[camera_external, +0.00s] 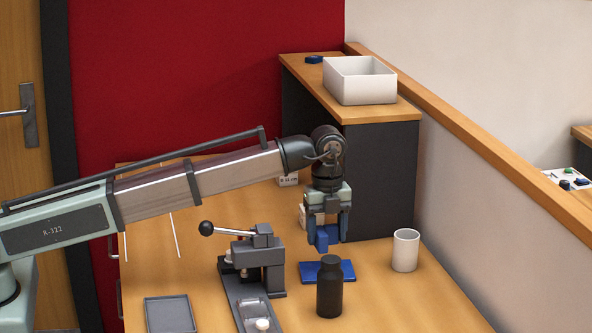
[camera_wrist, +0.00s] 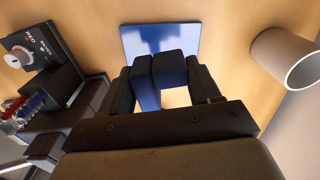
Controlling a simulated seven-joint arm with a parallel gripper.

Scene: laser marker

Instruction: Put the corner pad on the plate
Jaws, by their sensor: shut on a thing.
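My gripper (camera_external: 329,240) points down above the table and is shut on a blue, angular corner pad (camera_external: 322,238). In the wrist view the corner pad (camera_wrist: 167,68) shows between the two dark fingers of my gripper (camera_wrist: 166,88), with an L-like shape. A flat blue plate (camera_external: 345,268) lies on the table below the pad, with a gap between them. In the wrist view the plate (camera_wrist: 131,38) lies just beyond the pad, with a shadow on it. The pad hides part of the plate there.
A black bottle (camera_external: 329,288) stands at the plate's front edge. A white cup (camera_external: 405,250) stands to the right. A grey lever device (camera_external: 265,262) stands to the left, with a grey tray (camera_external: 170,314) at front left. A dark cabinet (camera_external: 375,185) rises behind, carrying a white bin (camera_external: 360,88).

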